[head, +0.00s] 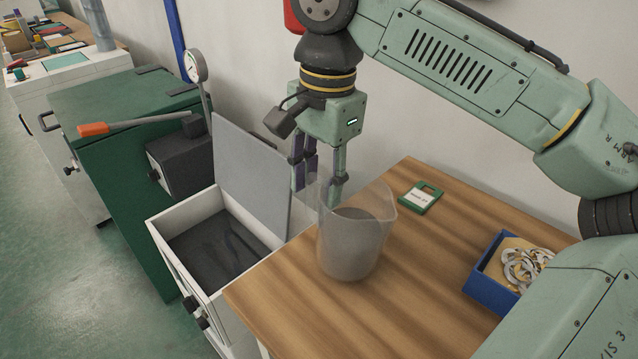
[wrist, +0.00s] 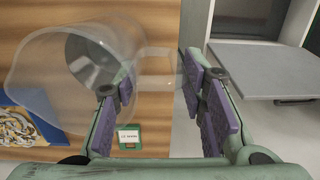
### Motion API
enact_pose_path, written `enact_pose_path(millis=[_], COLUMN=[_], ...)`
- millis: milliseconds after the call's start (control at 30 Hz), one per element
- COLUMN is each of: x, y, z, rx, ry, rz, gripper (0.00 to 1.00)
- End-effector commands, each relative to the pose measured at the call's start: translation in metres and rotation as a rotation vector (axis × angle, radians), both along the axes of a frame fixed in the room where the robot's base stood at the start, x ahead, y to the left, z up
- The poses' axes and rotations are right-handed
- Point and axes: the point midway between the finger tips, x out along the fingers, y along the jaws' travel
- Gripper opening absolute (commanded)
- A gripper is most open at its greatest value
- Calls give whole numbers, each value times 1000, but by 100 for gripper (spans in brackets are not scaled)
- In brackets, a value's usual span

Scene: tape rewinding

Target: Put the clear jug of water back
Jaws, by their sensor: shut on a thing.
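The clear jug (head: 352,240) is upright at the left part of the wooden table, near its edge. It has a grey, see-through body with a spout at the right of its rim. I cannot tell whether its base touches the table or hangs just above it. My gripper (head: 320,180) points down at the jug's back left side and is shut on its handle. In the wrist view, the jug (wrist: 75,70) is at the upper left, and its handle reaches between the purple pads of my gripper (wrist: 163,98). The water level is hard to make out.
The wooden table (head: 440,255) holds a green labelled card (head: 421,197) and a blue box (head: 490,283) of pale rings. Left of the table stands an open white bin (head: 172,262) with a raised grey lid (head: 245,175). Beyond is a green cabinet (head: 110,170) with an orange-handled lever.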

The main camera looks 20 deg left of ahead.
Motion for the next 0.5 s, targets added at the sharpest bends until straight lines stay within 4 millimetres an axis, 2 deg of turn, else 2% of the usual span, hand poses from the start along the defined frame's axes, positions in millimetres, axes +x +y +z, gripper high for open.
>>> enact_pose_path(millis=[133, 300, 333, 500], x=[0, -1, -1, -1], y=[0, 0, 0, 0], z=[-16, -17, -18, -18], rx=[0, 0, 0, 0], ry=[0, 0, 1, 1], rz=[-1, -1, -1, -1], gripper=[0, 0, 39, 51])
